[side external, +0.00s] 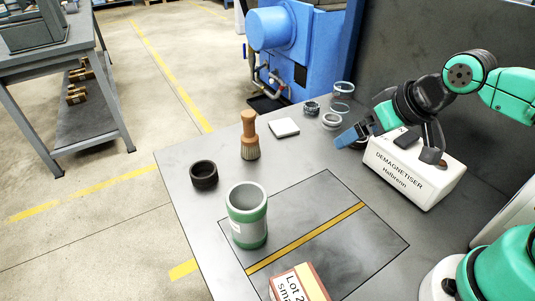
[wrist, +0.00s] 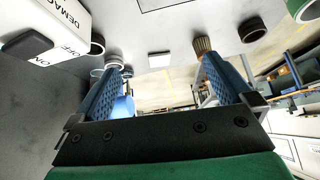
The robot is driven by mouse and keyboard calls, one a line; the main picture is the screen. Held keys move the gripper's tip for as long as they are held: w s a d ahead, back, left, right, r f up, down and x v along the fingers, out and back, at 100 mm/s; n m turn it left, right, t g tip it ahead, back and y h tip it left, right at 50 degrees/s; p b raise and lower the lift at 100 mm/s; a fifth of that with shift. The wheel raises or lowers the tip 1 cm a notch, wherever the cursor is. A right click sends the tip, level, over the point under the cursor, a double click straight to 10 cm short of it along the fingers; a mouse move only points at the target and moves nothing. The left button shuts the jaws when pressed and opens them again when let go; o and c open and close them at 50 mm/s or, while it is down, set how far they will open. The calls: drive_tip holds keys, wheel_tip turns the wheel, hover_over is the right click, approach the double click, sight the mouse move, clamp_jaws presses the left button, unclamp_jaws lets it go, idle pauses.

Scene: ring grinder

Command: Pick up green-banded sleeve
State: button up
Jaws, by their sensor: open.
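The green-banded sleeve (side external: 248,222) is an upright, hollow grey cylinder with green bands at top and bottom and a pale label. It stands on the left of the outlined area on the grey bench. In the wrist view only a part of a green-rimmed thing, likely the sleeve (wrist: 303,10), shows at the top right corner. My gripper (side external: 362,132) is at the back right in the side view, by the demagnetiser, well apart from the sleeve. In the wrist view its two blue fingers (wrist: 160,70) are spread with nothing held between them.
The white demagnetiser (side external: 415,172) stands right beside my gripper. Several rings (side external: 331,121) lie near the fingers. A brush (side external: 249,140), a white square pad (side external: 284,128) and a dark ring (side external: 204,176) stand behind the sleeve. A labelled box (side external: 298,284) is at the front.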

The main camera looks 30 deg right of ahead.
drive_tip(key=w+a+f+m+g+y, duration=0.35)
drive_tip(key=a+m+y, duration=0.4)
drive_tip(key=m, duration=0.25)
drive_tip(key=m+g+y, duration=0.4)
drive_tip(key=m+y, duration=0.3)
drive_tip(key=m, duration=0.1)
approach(231, 209)
drive_tip(key=a+f, duration=0.2)
drive_tip(key=shift+t, duration=0.25)
drive_tip(key=shift+w+x, duration=0.1)
drive_tip(key=shift+x, duration=1.1)
drive_tip(key=shift+w+x, duration=0.15)
drive_tip(key=shift+x, duration=1.05)
drive_tip(key=shift+r, duration=0.1)
clamp_jaws()
